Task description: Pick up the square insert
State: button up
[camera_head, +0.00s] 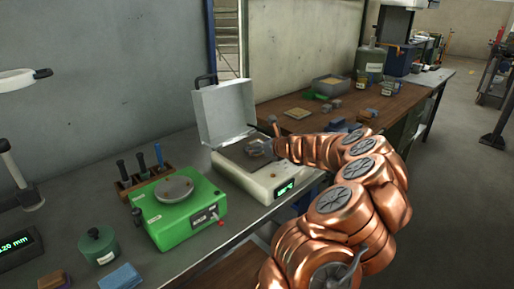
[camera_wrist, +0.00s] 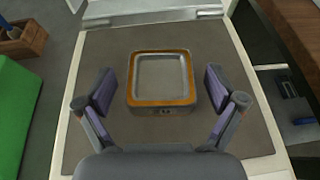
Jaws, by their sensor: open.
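The square insert (camera_wrist: 161,79) is a shallow metal piece with an orange-brown rim. In the wrist view it lies on the grey top plate of a white device (camera_head: 268,178) with a raised lid. My gripper (camera_wrist: 159,90) is open above the plate, with one finger pad on each side of the insert. A gap shows between each pad and the insert. In the head view my gripper (camera_head: 262,146) is over the device and mostly hides the insert.
The raised lid (camera_head: 224,111) stands at the back of the device. A green device (camera_head: 180,208) with a round plate is to the left, near a wooden tool rack (camera_head: 146,181). A wooden bench (camera_head: 310,121) with several small items lies behind to the right.

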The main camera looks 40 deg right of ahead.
jog(key=shift+w, duration=0.25)
jog(key=shift+c, duration=0.4)
grip_shut()
dwell(0.4)
